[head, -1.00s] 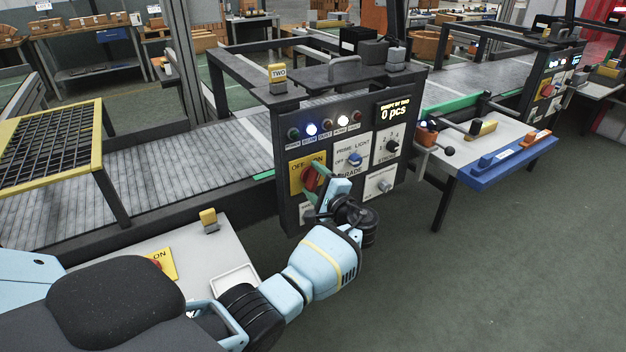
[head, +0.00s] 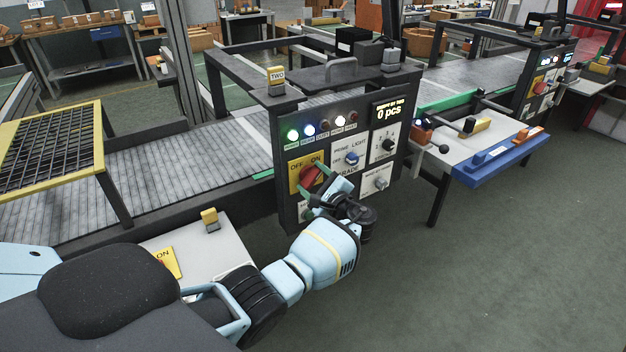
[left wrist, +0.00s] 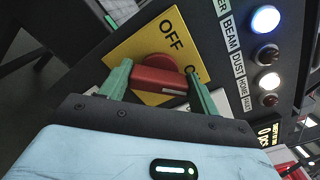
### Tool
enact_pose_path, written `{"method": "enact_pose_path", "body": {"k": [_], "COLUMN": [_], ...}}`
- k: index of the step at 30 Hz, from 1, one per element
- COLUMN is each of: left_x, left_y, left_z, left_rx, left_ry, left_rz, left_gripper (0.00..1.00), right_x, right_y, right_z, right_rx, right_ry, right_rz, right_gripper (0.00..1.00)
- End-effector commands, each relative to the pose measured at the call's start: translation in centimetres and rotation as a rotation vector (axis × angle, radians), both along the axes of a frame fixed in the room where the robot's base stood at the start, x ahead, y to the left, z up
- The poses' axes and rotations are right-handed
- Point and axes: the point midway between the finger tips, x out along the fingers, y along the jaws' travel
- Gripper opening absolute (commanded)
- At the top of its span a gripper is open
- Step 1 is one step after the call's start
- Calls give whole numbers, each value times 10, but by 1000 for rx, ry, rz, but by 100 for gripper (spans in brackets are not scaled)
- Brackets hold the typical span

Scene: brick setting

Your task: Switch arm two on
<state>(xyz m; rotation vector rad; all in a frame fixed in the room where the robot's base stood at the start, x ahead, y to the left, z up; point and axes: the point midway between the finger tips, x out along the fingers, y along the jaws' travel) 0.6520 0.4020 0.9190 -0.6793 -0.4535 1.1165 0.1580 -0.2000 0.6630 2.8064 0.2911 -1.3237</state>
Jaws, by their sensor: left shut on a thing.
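My left gripper (head: 313,184) is shut on the red switch handle, which slants up toward the ON side. In the left wrist view, the green fingers (left wrist: 160,90) stand on either side of the red handle (left wrist: 158,79), and the ON word is partly hidden. My right gripper is not in view.
The panel also has a blue light knob (head: 352,158) and a black selector knob (head: 388,145). A white table with a blue tray (head: 500,155) stands to the right. A conveyor (head: 150,165) runs behind the panel. The floor at front right is clear.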

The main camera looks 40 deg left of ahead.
Motion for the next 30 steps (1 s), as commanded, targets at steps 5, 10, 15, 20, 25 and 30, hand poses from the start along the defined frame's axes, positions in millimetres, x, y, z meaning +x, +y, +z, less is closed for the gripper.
{"method": "enact_pose_path", "body": {"k": [5,10,15,20,25,30], "left_x": [0,0,0,0,-3,-12], "left_y": [-1,-1,0,0,-8,-31], "left_z": [-1,-1,-1,0,0,0], "left_rx": [1,2,1,1,0,0], "left_ry": [5,6,4,3,2,0], "left_rz": [-1,-1,-1,0,-2,-3], "left_gripper": [39,70,84,84,84,84], "right_x": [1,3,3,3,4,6], "right_y": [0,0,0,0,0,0], "right_z": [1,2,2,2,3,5], "right_rx": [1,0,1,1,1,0], "right_ry": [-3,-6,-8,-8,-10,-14], "right_rz": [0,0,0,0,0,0], "right_gripper": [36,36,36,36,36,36]}}
